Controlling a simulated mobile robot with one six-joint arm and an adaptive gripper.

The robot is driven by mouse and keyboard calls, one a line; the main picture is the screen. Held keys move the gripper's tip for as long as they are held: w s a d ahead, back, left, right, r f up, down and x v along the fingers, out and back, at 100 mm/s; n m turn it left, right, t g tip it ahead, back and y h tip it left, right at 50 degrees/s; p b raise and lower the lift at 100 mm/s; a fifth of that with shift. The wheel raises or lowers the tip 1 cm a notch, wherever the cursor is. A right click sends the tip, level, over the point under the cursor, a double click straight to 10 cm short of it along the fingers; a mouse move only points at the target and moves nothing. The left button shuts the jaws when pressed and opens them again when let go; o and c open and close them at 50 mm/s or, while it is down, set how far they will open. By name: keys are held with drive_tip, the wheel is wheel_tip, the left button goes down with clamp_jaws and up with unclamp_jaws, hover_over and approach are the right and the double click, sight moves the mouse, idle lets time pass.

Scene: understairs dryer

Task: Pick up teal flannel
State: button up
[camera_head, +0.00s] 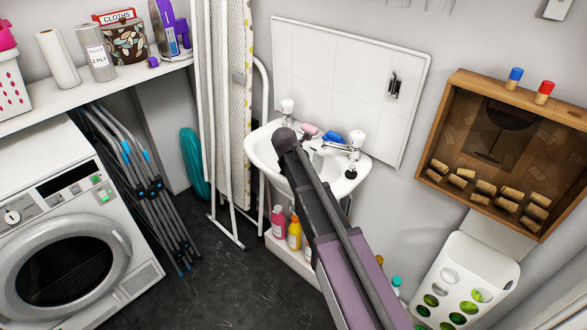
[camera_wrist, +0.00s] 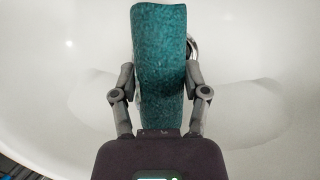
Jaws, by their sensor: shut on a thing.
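The teal flannel (camera_wrist: 158,45) stands out in the wrist view as a dark teal, textured, folded strip. My gripper (camera_wrist: 160,75) has one finger on each side of it and is shut on it. The white surface of the sink basin surrounds them in that view. In the head view my arm reaches over the white sink (camera_head: 262,150), and the flannel and fingers are hidden behind it.
Two white taps, a pink item (camera_head: 309,129) and a blue item (camera_head: 333,137) sit on the sink's back rim. Bottles (camera_head: 294,232) stand below it. A folded ironing board (camera_head: 228,100) stands left of the sink. A wooden cork box (camera_head: 470,125) hangs at right.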

drive_tip(key=shift+r+p, duration=2.15)
drive_tip(key=shift+r, duration=0.45)
drive_tip(key=shift+r, duration=0.25)
drive_tip(key=shift+r+p, duration=2.55)
drive_tip(key=shift+p, duration=0.25)
drive_tip(key=shift+r, duration=0.15)
drive_tip(key=r+p, duration=0.2)
drive_tip(key=s+d+r+p, duration=0.1)
drive_tip(key=r+p, duration=0.2)
drive_tip(key=d+r+p, duration=0.1)
drive_tip(key=r+p, duration=0.2)
drive_tip(key=shift+s+d, duration=0.25)
drive_tip(key=shift+s, duration=0.15)
drive_tip(key=shift+f, duration=0.25)
wheel_tip(320, 180, down, 20)
drive_tip(key=b, duration=2)
